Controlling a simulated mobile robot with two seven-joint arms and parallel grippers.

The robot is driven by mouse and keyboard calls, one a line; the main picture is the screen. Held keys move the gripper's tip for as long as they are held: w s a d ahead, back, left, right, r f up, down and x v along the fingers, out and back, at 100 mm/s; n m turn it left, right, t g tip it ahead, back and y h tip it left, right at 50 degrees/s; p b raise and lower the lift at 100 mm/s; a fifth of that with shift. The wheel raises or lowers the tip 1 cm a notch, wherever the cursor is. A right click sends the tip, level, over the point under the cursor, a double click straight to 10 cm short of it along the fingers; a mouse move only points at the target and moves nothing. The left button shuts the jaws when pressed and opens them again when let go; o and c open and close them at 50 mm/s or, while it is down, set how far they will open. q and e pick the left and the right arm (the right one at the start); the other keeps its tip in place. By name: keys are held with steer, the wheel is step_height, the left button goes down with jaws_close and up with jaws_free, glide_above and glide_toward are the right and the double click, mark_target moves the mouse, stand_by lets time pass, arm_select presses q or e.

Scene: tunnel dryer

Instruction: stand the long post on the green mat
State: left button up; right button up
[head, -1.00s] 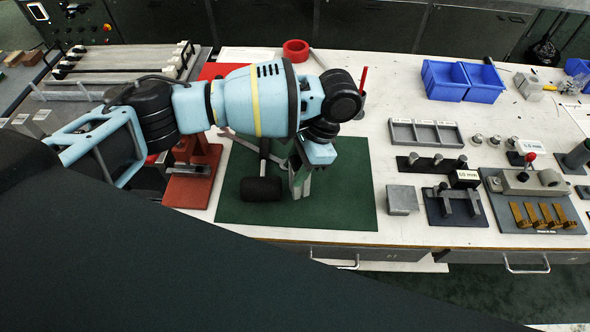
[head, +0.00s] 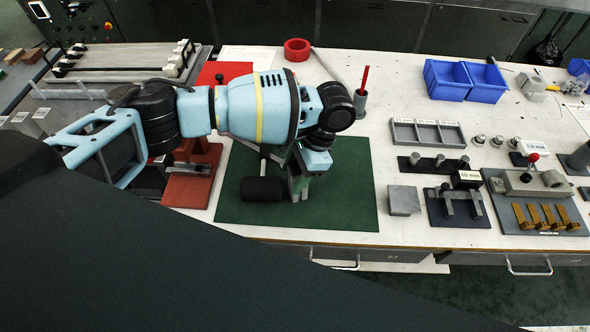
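The green mat (head: 340,195) lies on the white bench. My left gripper (head: 299,192) points down over the mat, at or just above its surface. Grey-green finger-like parts show below the blue wrist, but the wrist hides most of them. I cannot tell whether they are apart or closed on something. No long post can be made out for certain; it may be hidden behind the wrist. Grey cylinders (head: 438,160) sit on a black rack right of the mat. My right gripper is not in view.
A red stand (head: 190,190) is left of the mat. A grey block (head: 404,200), a grey tray (head: 428,133) and blue bins (head: 465,82) are to the right. The mat's right part is clear.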

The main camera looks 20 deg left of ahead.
arm_select(q)
steer(key=shift+o, duration=0.5)
steer(key=shift+r, duration=0.1)
steer(key=shift+r, duration=0.2)
steer(key=v, duration=1.1)
steer(key=shift+d+r+p, duration=0.2)
steer(key=shift+r+p, duration=0.1)
steer(key=shift+r, duration=0.05)
steer(key=shift+w, duration=0.15)
